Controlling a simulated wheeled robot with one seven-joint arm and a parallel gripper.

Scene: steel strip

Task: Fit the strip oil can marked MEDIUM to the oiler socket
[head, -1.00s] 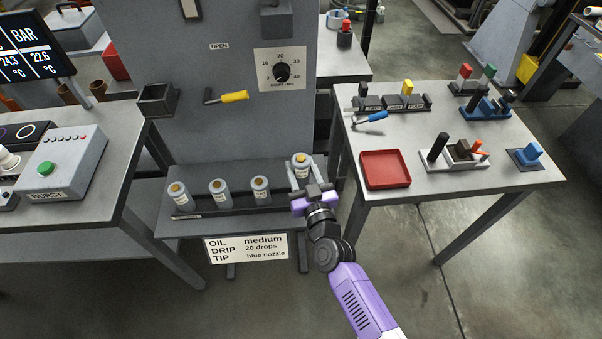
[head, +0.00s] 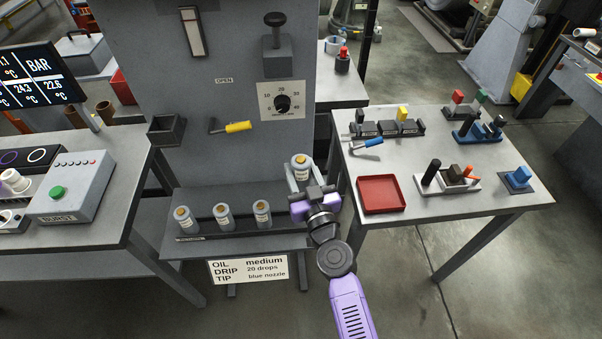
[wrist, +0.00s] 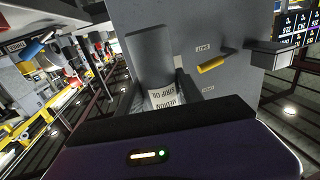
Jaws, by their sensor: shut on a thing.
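My gripper (head: 308,190) is shut on a grey oil can (head: 301,166) with a tan cap and a pale label, held upright just above the rack's right end. In the wrist view the held oil can (wrist: 164,94) shows its label, upside down, reading MEDIUM STRIP OIL. Three similar cans stand in the rack (head: 240,226): a left can (head: 186,221), a middle can (head: 224,217) and a right can (head: 262,214). Their labels are too small to read. A grey fitting with a dark knob (head: 276,42) is high on the panel; I cannot tell whether it is the oiler socket.
The grey panel (head: 210,100) carries a yellow-handled lever (head: 232,127), a dial (head: 282,102) and an open box (head: 166,129). A card (head: 248,270) reads OIL medium. The right table holds a red tray (head: 381,194) and tool racks. A left bench holds a control box (head: 72,187).

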